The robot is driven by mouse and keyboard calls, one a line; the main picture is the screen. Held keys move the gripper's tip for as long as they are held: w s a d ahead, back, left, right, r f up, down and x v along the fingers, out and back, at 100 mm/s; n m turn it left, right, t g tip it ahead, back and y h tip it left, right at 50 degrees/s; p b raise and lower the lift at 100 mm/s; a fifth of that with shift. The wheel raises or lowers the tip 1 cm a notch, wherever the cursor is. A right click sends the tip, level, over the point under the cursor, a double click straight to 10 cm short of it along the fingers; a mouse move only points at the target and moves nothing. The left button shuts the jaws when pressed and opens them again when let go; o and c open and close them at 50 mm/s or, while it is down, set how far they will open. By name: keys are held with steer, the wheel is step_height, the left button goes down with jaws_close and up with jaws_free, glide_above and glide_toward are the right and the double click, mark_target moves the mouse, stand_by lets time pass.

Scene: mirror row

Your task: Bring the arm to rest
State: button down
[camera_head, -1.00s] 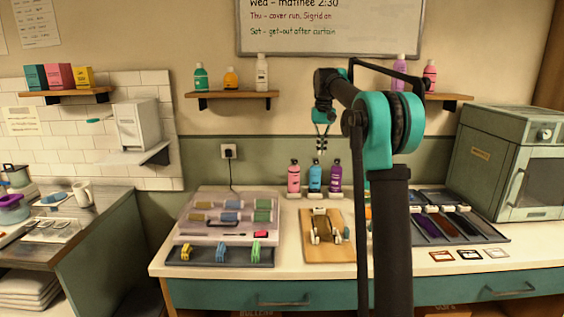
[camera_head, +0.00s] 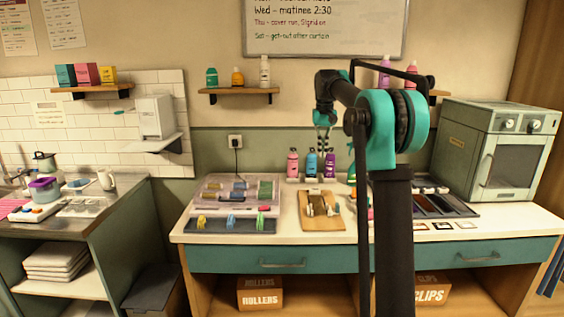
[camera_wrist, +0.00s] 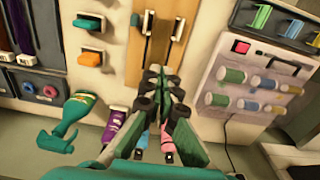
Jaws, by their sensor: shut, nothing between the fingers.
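My arm (camera_head: 390,130) stands in the right half of the head view, its teal and black links folded over at the top. My gripper (camera_head: 325,150) hangs down from the far end of the arm, in front of the wall. In the wrist view my gripper (camera_wrist: 166,78) is shut with its fingers together and empty. Its tips appear over the wooden board (camera_wrist: 157,45) on the counter, but apart from it as far as I can tell. The column hides part of the counter.
The counter (camera_head: 285,258) holds a roller case (camera_head: 212,188), a wooden board (camera_head: 320,224), bottles (camera_head: 293,163) and a green oven-like cabinet (camera_head: 495,150) at right. Shelves (camera_head: 238,95) and a whiteboard (camera_head: 325,30) are on the wall. A sink counter (camera_head: 120,190) stands at left.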

steer(key=s+d+f+t, duration=0.1)
steer(key=s+f, duration=0.9)
steer(key=s, duration=0.3)
steer(key=s+d+f+t, duration=0.1)
steer(key=s+f, duration=0.9)
steer(key=s, duration=0.4)
steer(key=s+d+f+t, duration=0.2)
steer(key=s+f, duration=0.8)
steer(key=s, duration=0.3)
steer(key=shift+s, duration=0.25)
